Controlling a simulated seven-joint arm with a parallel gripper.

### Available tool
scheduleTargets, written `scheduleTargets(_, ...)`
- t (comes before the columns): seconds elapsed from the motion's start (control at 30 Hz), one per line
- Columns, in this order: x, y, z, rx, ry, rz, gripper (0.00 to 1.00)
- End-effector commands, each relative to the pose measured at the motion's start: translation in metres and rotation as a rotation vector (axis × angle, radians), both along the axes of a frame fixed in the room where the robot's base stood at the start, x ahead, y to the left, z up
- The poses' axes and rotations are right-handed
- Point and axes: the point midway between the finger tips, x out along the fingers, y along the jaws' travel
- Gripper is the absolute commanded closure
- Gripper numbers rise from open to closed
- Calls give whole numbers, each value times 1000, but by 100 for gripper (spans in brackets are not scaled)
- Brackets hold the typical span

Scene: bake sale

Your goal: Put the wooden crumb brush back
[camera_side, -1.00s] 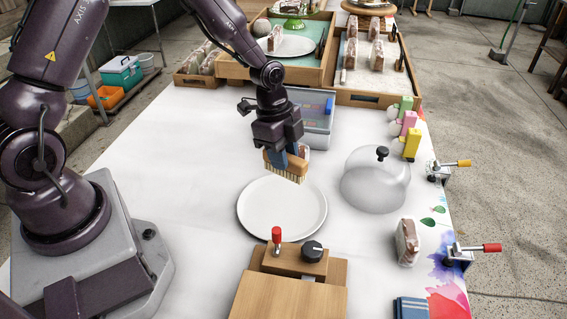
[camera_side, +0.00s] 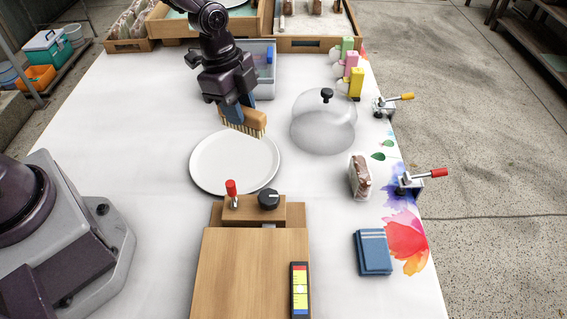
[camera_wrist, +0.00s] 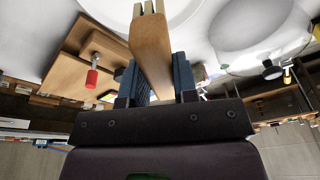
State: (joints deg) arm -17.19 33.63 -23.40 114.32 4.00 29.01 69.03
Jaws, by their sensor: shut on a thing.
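The wooden crumb brush (camera_side: 251,122) has an orange-brown wooden back and pale bristles that point down. My gripper (camera_side: 236,112) is shut on it and holds it over the far edge of the white plate (camera_side: 225,186). Whether the bristles touch the plate or cloth I cannot tell. In the wrist view the brush's wooden back (camera_wrist: 151,50) sits between my two blue fingers (camera_wrist: 158,80), with its bristles at the top edge.
A clear dome (camera_side: 322,125) stands right of the plate. A wooden board with a red lever and black knob (camera_side: 268,199) is in front. A clear bin (camera_side: 262,75) and wooden crates (camera_side: 300,43) are behind. A wrapped loaf (camera_side: 360,177) and folded blue cloth (camera_side: 373,252) lie right.

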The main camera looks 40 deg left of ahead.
Motion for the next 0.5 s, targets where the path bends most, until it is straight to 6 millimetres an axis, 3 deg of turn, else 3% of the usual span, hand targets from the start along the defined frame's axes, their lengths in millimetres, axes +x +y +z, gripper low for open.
scheduleTargets(0.03, -7, -21, 7, 1, -7, -56, 100)
scheduleTargets(0.2, -34, -71, 23, 1, -7, -200, 100)
scheduleTargets(0.37, -54, -92, 28, 1, 11, -270, 100)
scheduleTargets(0.5, -42, -101, 17, -1, 31, -278, 100)
